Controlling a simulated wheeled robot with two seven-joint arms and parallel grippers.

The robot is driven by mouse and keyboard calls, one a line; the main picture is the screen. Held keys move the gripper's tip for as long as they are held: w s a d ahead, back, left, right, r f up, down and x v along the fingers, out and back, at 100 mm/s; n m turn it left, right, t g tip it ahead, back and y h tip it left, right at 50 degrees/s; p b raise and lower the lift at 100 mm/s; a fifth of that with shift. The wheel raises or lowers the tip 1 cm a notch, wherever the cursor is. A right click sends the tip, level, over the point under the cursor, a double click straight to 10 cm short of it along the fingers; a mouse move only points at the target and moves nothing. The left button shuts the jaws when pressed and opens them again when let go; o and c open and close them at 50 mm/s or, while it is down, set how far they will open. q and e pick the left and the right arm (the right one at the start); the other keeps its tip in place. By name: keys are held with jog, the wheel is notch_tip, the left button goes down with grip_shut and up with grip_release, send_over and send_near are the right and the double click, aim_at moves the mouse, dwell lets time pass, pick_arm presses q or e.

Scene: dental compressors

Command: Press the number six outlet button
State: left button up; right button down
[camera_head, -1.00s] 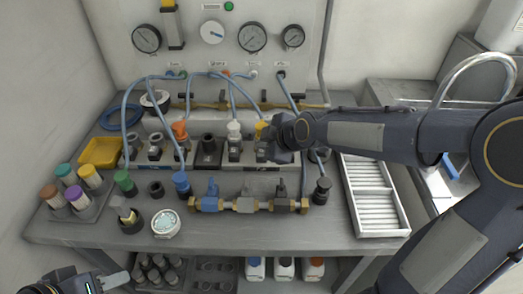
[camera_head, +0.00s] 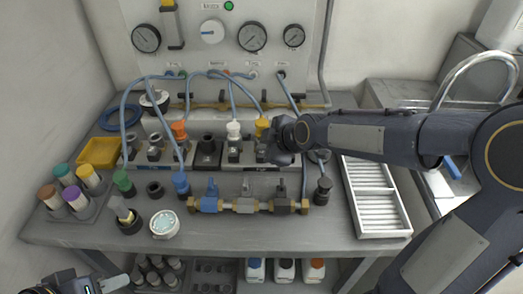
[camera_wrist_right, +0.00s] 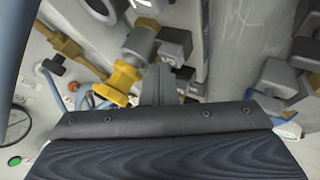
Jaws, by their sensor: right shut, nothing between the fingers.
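A row of outlet blocks with fittings (camera_head: 207,150) runs along the back of the bench. The block at its right end carries a yellow fitting (camera_head: 262,126), also in the right wrist view (camera_wrist_right: 122,84). No outlet numbers are readable, and my gripper partly hides this end block, so its button is not clear. My right gripper (camera_head: 271,155) is at the right end of the row, just beside the yellow fitting; contact cannot be told. Its fingers (camera_wrist_right: 158,84) are together and empty in the wrist view. My left gripper (camera_head: 112,284) is low at the left edge, partly cut off.
Pressure gauges (camera_head: 252,37) sit on the back panel, with blue hoses (camera_head: 125,112) looping down to the fittings. A brass valve manifold (camera_head: 245,206) lies in front of the row. A white slotted tray (camera_head: 378,213) is at the right, a yellow bin (camera_head: 99,152) at the left.

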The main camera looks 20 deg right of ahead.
aim_at(265, 125)
dwell(0.5)
jog(key=shift+r+p, duration=0.55)
jog(key=shift+r, duration=0.25)
jog(key=shift+r+p, duration=1.75)
jog(key=shift+r, duration=0.8)
jog(key=s+d+r+m+g+p, duration=0.1)
jog(key=s+d+r+m+p, duration=0.1)
jog(key=s+m, duration=0.6)
jog(key=s+d+r+m+g+p, duration=0.1)
jog(key=s+d+m+p, duration=0.2)
jog(key=s+m, duration=0.5)
jog(key=s, duration=1.1)
jog(key=shift+r+g+p, duration=0.35)
jog(key=shift+g+p, duration=0.05)
